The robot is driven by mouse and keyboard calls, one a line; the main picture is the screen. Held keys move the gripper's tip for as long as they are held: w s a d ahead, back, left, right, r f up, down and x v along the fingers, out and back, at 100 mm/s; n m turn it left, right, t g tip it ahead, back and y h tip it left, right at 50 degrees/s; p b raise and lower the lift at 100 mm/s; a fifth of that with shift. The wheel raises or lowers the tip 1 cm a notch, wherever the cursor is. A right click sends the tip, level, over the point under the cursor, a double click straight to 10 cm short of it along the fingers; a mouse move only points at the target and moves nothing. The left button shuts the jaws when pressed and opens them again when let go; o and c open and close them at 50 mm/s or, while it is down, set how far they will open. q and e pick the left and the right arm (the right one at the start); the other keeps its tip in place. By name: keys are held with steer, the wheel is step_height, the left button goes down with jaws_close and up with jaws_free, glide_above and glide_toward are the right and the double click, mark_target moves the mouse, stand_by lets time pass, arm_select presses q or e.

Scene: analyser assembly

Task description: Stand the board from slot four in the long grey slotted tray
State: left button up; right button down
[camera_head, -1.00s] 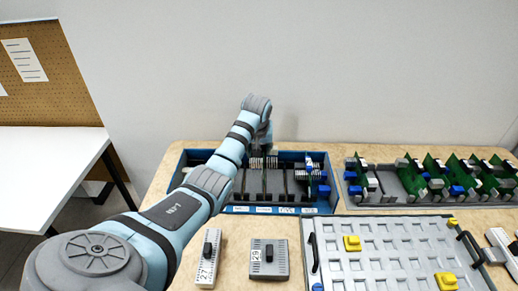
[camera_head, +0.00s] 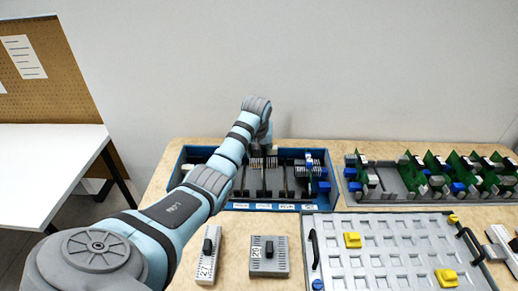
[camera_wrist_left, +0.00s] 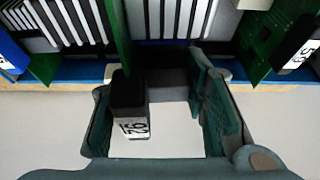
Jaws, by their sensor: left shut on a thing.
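My left gripper (camera_wrist_left: 165,95) is shut on the black handle (camera_wrist_left: 129,95) of a green board (camera_wrist_left: 118,30). The handle has a white number label, hard to read, and lies by the left finger. The board is seen edge-on, running up into the blue rack (camera_head: 225,205). I cannot tell whether it is clear of its slot. In the head view my left arm reaches over the rack and its wrist hides the fingers. The long grey slotted tray (camera_head: 390,198) stands at the back right with several upright green boards and an open stretch near its left end. My right gripper is out of view.
A white plate with square pockets (camera_head: 385,262) and yellow blocks (camera_head: 352,240) lies front right. Two grey modules (camera_head: 269,258) (camera_head: 207,262) stand in front of the rack. Another green board (camera_wrist_left: 262,35) is close right of my fingers. A wall stands behind.

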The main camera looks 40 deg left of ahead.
arm_select(q)
steer(key=shift+f+b, duration=0.4)
steer(key=shift+f, duration=0.75)
stand_by(0.4)
steer(key=o, duration=1.3)
steer(key=shift+o, duration=0.5)
steer(key=shift+r+p, duration=0.2)
steer(key=shift+p, duration=0.5)
steer(key=shift+r+p, duration=1.75)
steer(key=shift+p, duration=0.6)
